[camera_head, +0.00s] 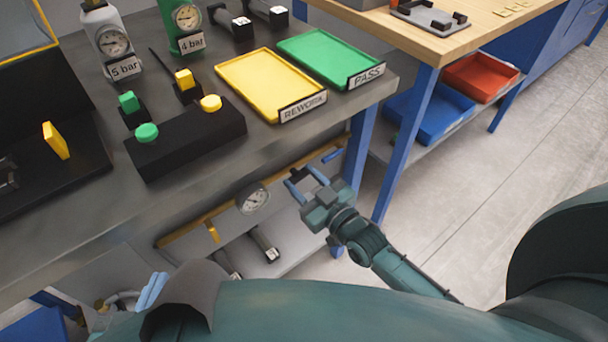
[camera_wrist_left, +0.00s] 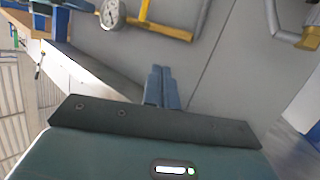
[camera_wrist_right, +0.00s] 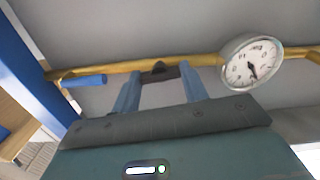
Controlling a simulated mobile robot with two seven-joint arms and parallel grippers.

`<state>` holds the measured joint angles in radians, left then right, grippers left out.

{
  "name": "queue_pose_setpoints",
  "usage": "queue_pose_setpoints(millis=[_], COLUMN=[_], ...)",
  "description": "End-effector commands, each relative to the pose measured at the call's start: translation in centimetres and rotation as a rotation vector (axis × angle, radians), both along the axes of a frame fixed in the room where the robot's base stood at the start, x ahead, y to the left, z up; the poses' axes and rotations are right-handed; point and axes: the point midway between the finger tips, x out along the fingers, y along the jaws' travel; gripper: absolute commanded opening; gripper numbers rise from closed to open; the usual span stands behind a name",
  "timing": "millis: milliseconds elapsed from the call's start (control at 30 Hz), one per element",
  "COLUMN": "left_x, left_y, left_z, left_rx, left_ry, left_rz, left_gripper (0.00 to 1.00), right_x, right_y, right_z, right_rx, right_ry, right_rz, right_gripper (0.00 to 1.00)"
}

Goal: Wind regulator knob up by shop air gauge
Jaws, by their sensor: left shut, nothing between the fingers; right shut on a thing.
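The yellow air pipe (camera_head: 180,236) runs under the bench's front edge, with the round white shop air gauge (camera_head: 253,198) mounted on it. The gauge shows a dark needle in the right wrist view (camera_wrist_right: 252,64). The dark regulator knob (camera_wrist_right: 160,72) sits on the pipe just left of the gauge in that view. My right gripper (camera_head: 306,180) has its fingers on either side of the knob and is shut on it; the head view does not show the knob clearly. My left gripper (camera_head: 152,290) is shut and empty, below the bench at lower left, apart from the pipe.
A blue handle (camera_head: 332,154) is on the pipe near the blue bench leg, and a yellow lever (camera_head: 212,232) hangs left of the gauge. On the bench are a black button box (camera_head: 190,147), yellow tray (camera_head: 250,85) and green tray (camera_head: 320,55). Floor at right is clear.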

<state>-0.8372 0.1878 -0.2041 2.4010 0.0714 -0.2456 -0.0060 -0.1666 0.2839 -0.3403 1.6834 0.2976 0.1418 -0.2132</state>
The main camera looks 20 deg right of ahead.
Motion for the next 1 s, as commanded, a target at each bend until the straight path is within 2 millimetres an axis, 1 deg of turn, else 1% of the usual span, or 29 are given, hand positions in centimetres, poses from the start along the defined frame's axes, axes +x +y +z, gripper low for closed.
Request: queue_pose_setpoints(millis=[33, 67, 167, 267, 433, 467, 700, 900, 1000], left_x=[-0.1, -0.1, -0.2, -0.1, -0.1, -0.1, 0.0, 0.0, 0.0], left_y=[0.0, 0.0, 0.0, -0.1, -0.2, -0.2, -0.2, -0.2, -0.2], left_z=[0.4, 0.3, -0.7, -1.3, -1.3, -1.3, -1.0, -0.9, -0.8], left_rx=[-0.004, -0.005, -0.005, -0.006, -0.009, -0.009, -0.01, -0.008, -0.006], left_ry=[0.009, 0.015, 0.043, 0.055, 0.052, 0.052, 0.044, 0.042, 0.043], left_rz=[0.002, 0.002, 0.004, 0.007, 0.008, 0.008, 0.006, 0.004, 0.002], left_gripper=[0.0, 0.0, 0.0, 0.0, 0.0, 0.0, 0.0, 0.0, 0.0], right_x=[0.0, 0.0, 0.0, 0.0, 0.0, 0.0, 0.0, 0.0, -0.4], right_y=[0.0, 0.0, 0.0, 0.0, 0.0, 0.0, 0.0, 0.0, -0.1], right_z=[0.2, 0.2, 0.1, 0.0, 0.0, 0.0, 0.0, 0.0, -0.1], right_rx=[0.045, 0.067, 0.115, 0.122, 0.119, 0.119, 0.117, 0.117, 0.117], right_ry=[0.021, 0.029, 0.043, 0.044, 0.043, 0.043, 0.043, 0.043, 0.045], right_rz=[0.0, 0.0, 0.0, 0.0, 0.0, 0.0, 0.0, 0.0, 0.0], right_gripper=[0.21, 0.21, 0.21, 0.21, 0.21, 0.46, 0.65, 0.65, 0.65])
